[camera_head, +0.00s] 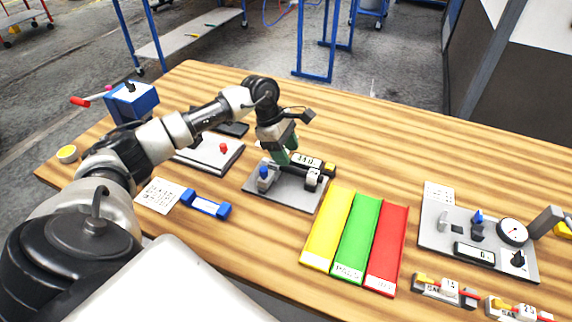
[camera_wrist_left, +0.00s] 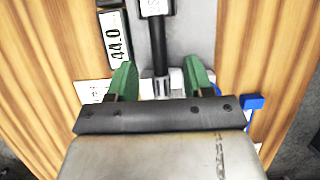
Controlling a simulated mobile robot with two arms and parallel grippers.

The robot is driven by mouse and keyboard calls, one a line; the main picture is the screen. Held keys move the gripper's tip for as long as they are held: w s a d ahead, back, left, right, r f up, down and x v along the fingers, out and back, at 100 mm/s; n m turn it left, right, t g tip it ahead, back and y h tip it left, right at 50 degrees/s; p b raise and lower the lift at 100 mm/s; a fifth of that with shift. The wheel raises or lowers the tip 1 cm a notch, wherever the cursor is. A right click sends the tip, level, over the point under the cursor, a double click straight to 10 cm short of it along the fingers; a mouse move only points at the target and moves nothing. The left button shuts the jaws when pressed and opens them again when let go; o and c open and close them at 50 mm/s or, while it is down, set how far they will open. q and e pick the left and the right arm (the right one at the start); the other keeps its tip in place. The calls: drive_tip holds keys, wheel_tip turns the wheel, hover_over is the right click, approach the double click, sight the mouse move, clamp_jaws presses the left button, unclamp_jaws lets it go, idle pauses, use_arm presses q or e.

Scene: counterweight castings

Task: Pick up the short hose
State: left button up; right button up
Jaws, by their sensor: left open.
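A short black hose-like bar (camera_head: 296,171) lies across a grey fixture plate (camera_head: 258,192) in the middle of the table. One end meets a light block (camera_head: 313,180) on the plate. In the left wrist view the black bar (camera_wrist_left: 160,52) runs down from that block into the space between my fingers. My left gripper (camera_head: 283,157) is open just above the plate, at the bar's left part. Its green fingertips (camera_wrist_left: 160,80) stand on either side of the bar, with gaps. The lower end of the bar is partly hidden by the gripper. My right gripper does not show.
A display reading 44.0 (camera_wrist_left: 116,38) is close beside the left finger. A blue knob (camera_head: 264,173) stands on the plate. Yellow (camera_head: 327,228), green (camera_head: 357,240) and red (camera_head: 387,250) trays lie to the right, before a gauge panel (camera_head: 432,232). Bare wood lies behind the trays.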

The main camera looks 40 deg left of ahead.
sight(294, 168)
use_arm(q)
drive_tip(key=shift+w+d+f, duration=0.1)
drive_tip(key=shift+f, duration=0.2)
drive_tip(key=shift+w+d+f+p, duration=0.1)
drive_tip(key=shift+f+p, duration=0.25)
drive_tip(key=p+x, duration=0.1)
drive_tip(key=x, duration=0.2)
drive_tip(key=shift+f+p, duration=0.35)
drive_tip(key=shift+d+f, duration=0.15)
drive_tip(key=shift+f, duration=0.3)
clamp_jaws()
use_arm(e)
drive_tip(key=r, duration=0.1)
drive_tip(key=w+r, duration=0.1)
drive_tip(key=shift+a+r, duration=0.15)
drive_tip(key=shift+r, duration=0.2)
